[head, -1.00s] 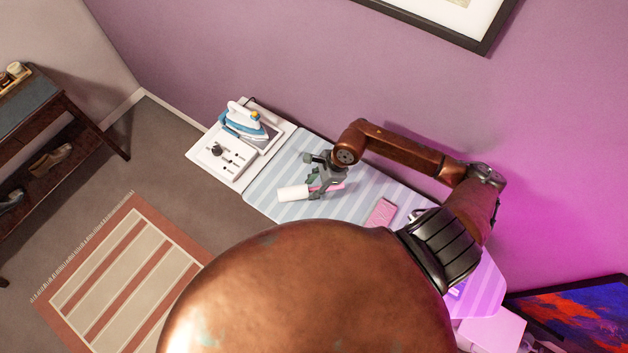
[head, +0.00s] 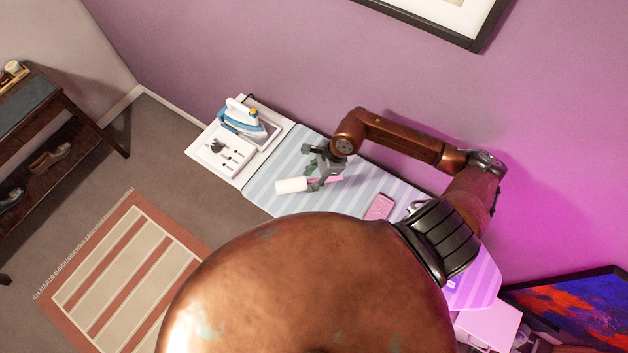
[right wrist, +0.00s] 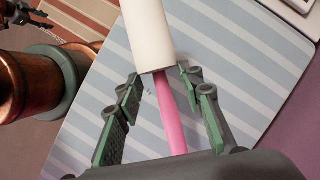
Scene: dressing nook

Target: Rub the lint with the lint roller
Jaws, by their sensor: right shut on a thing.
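The lint roller has a white roll (head: 291,185) and a pink handle (right wrist: 171,110). My right gripper (head: 318,181) is shut on the handle, over the striped ironing board (head: 270,192). In the right wrist view, the handle runs between its fingers (right wrist: 158,88) and the white roll points away from the palm. A few tiny dark specks (right wrist: 150,91) show beside the handle, perhaps lint; they are too small to be sure. I cannot tell whether the roll touches the cloth. A dark gripper, apparently my left one (right wrist: 22,14), shows at the wrist view's top left corner.
A blue and white iron (head: 243,117) stands on the white end tray (head: 202,166) at the board's left end. A pink flat item (head: 379,207) lies on the board right of the roller. A wooden shoe bench (head: 85,120) and a striped rug (head: 125,270) are at left.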

